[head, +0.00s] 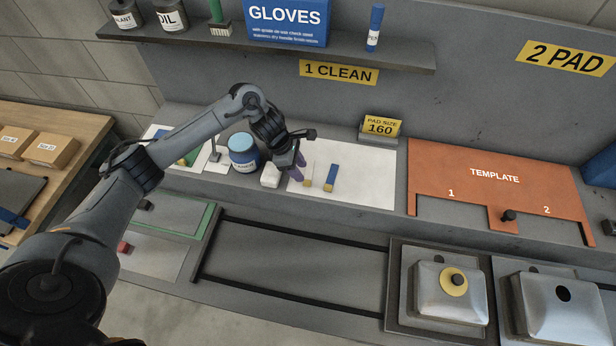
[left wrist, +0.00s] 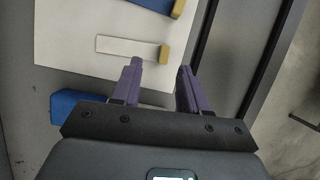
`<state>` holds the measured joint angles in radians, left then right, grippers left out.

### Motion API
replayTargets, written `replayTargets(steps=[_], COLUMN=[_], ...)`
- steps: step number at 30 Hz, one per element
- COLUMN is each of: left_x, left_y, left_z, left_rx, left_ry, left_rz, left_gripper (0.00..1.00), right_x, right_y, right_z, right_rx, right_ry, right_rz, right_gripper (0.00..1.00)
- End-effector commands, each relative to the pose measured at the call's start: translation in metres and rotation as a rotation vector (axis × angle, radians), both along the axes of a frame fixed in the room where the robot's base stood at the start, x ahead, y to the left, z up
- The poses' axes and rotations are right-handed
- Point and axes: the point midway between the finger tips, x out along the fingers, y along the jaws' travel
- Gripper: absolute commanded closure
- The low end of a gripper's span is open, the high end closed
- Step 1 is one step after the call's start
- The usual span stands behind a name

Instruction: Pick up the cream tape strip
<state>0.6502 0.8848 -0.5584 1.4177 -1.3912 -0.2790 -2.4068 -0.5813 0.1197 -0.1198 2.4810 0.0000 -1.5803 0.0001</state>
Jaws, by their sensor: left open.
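The cream tape strip (head: 309,172) lies on a white sheet (head: 368,179), with a yellow block at its near end. In the left wrist view the strip (left wrist: 125,46) lies just beyond my fingertips, its yellow end (left wrist: 163,54) in line with the gap between them. My left gripper (head: 296,172) has purple fingers, which are apart and empty in the left wrist view (left wrist: 160,66). In the head view it is just left of the strip and partly overlaps it. I cannot tell its exact height above the sheet. My right gripper is not in view.
A blue strip (head: 332,175) with a yellow end lies right of the cream one. A white block (head: 270,175) and a blue-lidded jar (head: 243,155) stand to the left. A yellow pad-size sign (head: 381,126) is behind. The sheet's right part is clear.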

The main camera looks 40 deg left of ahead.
Motion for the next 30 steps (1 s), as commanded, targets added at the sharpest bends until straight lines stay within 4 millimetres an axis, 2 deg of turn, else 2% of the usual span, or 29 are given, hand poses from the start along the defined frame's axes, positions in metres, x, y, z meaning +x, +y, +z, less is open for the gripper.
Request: replayTargets(steps=[8,12,23,30], left_x=[0.000,0.004,0.006,0.006], left_y=[-0.014,-0.018,-0.020,-0.020], left_z=[-0.025,-0.041,-0.048,-0.048], left_rx=[-0.004,-0.002,0.000,0.000], left_ry=[0.004,0.001,0.000,0.000], left_rz=[0.001,0.000,-0.001,-0.001], left_gripper=[0.56,0.56,0.56,0.93], right_x=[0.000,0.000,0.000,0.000], right_y=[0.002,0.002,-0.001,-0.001], right_z=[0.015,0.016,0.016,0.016], right_rx=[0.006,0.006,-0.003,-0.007], right_ry=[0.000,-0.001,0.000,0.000], right_rz=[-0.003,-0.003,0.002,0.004], right_gripper=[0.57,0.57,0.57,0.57])
